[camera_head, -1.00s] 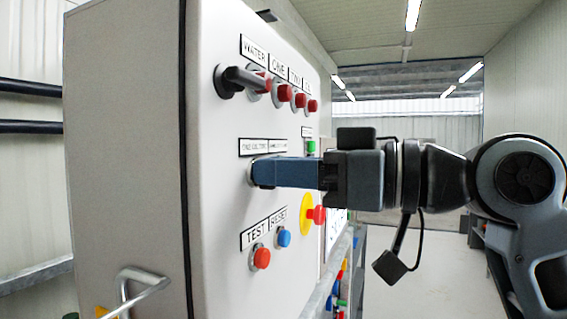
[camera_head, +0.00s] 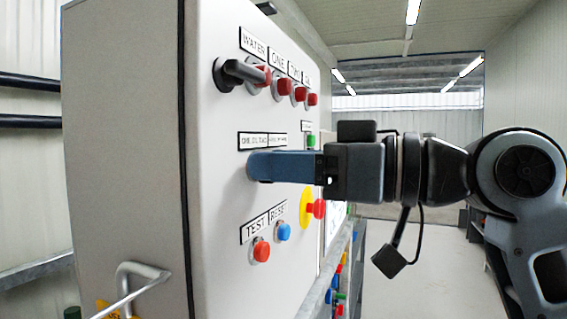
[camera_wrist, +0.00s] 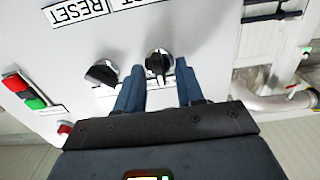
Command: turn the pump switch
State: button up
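Two round black selector switches on silver collars show in the wrist view. The right switch (camera_wrist: 158,64) appears between the fingertips of my gripper (camera_wrist: 160,70). The left switch (camera_wrist: 102,72) is outside the left finger and partly covered by it. I cannot tell from labels which is the pump switch. In the head view, my gripper (camera_head: 252,166) reaches level to the panel's middle row, and its blue fingers hide the switches there. The fingers are apart, and I cannot tell whether they touch the switch.
The white control cabinet (camera_head: 222,215) has a black handle switch (camera_head: 238,73) and red lamps above. Below are a red TEST button (camera_head: 261,251) and a blue RESET button (camera_head: 283,232). A red emergency button (camera_head: 318,209) on yellow is beyond the fingers. Floor to the right is clear.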

jog(key=b+v, duration=0.2)
jog(key=v, duration=0.5)
jog(key=shift+s+d, duration=0.15)
jog(key=shift+d, duration=0.2)
jog(key=shift+r, duration=0.1)
